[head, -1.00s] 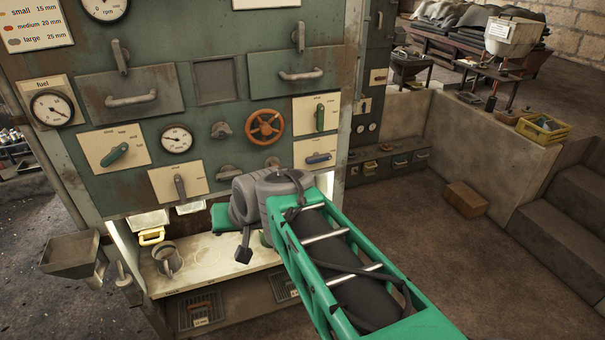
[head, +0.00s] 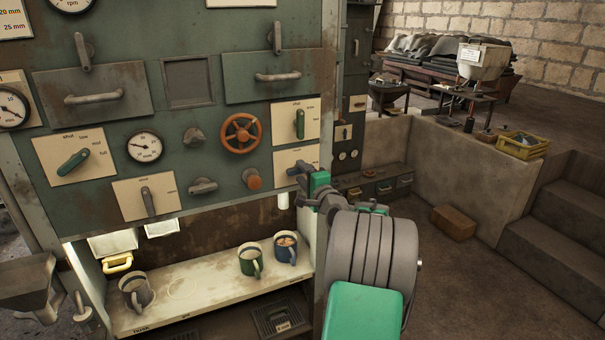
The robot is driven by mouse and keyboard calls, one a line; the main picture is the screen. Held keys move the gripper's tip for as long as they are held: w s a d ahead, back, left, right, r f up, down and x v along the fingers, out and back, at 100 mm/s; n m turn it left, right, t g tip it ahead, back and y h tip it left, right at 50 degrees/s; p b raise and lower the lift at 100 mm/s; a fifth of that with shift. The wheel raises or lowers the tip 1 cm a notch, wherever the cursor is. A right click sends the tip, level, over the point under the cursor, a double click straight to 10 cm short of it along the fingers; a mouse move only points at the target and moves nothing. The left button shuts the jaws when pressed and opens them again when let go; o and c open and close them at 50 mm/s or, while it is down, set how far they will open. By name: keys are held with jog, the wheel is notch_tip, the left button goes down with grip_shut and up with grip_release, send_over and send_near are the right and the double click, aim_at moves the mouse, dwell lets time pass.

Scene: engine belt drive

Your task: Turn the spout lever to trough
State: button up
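My gripper (head: 306,178) is at the lower right plate (head: 284,158) of the green machine panel. In the earlier picture this plate carries a blue lever lying level. My gripper's end and wrist now cover most of that lever, so its angle and any contact are hidden. The fingers are too small and overlapped to tell whether they are open. Other levers show: a green one (head: 300,123) upright on the plate above, a green one (head: 73,162) tilted at left, and a grey one (head: 148,201) upright at lower middle. The small labels are unreadable, so I cannot confirm which is the spout lever.
An orange handwheel (head: 241,133) and a round orange knob (head: 252,179) are left of my gripper. The floor at right is mostly clear around a cardboard box (head: 453,222).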

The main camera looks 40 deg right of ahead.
jog(key=shift+c, duration=0.2)
grip_shut()
dwell(0.5)
